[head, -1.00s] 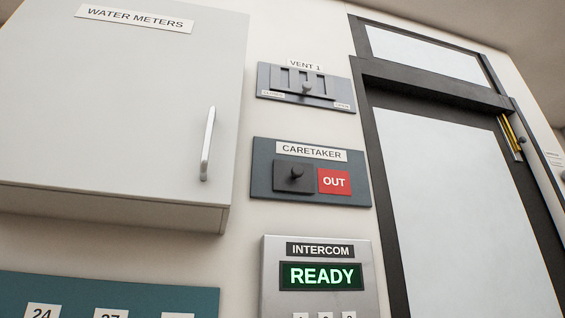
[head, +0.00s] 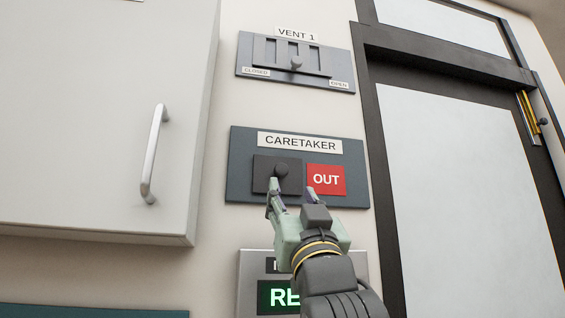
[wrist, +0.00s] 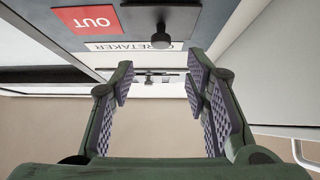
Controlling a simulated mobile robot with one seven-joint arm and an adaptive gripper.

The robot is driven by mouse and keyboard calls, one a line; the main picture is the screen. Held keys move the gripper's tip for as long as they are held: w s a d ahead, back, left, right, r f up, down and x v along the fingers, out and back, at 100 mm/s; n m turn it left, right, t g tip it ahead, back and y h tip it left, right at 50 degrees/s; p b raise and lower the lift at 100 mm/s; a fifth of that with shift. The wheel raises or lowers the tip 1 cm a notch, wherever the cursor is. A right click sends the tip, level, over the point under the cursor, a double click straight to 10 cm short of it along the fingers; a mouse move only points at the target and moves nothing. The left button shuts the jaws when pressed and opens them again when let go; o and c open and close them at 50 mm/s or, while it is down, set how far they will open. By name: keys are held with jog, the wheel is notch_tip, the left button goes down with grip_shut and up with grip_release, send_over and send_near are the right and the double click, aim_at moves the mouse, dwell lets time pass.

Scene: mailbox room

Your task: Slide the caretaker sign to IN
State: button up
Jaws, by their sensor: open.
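The caretaker sign (head: 240,175) is a dark blue-grey wall plate labelled CARETAKER. Its dark slider cover (head: 262,177) sits on the left and carries a round black knob (head: 282,170). A red OUT panel (head: 326,180) shows to the right of the cover. My gripper (head: 292,190) is in front of the sign's lower part, its fingers apart. In the wrist view the sign appears upside down, and the knob (wrist: 162,38) is ahead of my open, empty fingers (wrist: 160,80), between their lines. I see no finger touching the knob.
The vent panel (head: 300,82) is above the sign. The intercom (head: 249,265) is below, partly hidden by my arm. A cabinet with a metal handle (head: 153,155) juts out at left. A dark-framed door (head: 450,170) is at right.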

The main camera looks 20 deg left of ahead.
aim_at(282, 171)
jog(key=p+x, duration=0.4)
jog(key=x, duration=0.6)
jog(key=shift+a+p, duration=0.1)
jog(key=shift+p, duration=0.2)
jog(key=shift+c, duration=0.4)
grip_shut()
